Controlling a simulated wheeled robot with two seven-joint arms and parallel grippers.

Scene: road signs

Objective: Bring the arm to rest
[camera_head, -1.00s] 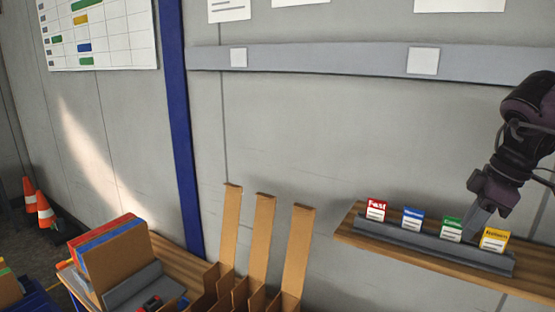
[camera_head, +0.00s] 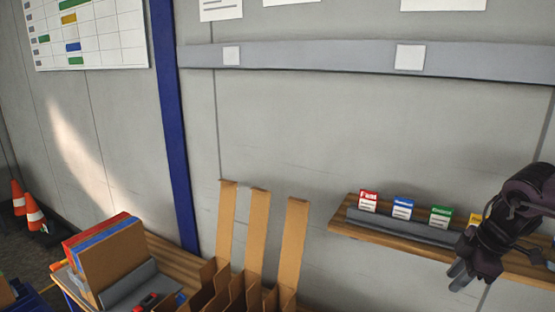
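My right gripper (camera_head: 461,274) is at the lower right, in front of the wooden shelf (camera_head: 375,235) and pointing down and to the left. Its fingers are small and close together in this view, and I cannot tell whether they are apart. Nothing shows between them. My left gripper is not in view.
A grey holder (camera_head: 400,228) on the shelf bears a red card (camera_head: 368,200), a blue card (camera_head: 402,208) and a green card (camera_head: 440,216). Cardboard dividers (camera_head: 258,240) and a file rack (camera_head: 128,285) stand lower left. Orange cones (camera_head: 34,213) stand far left.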

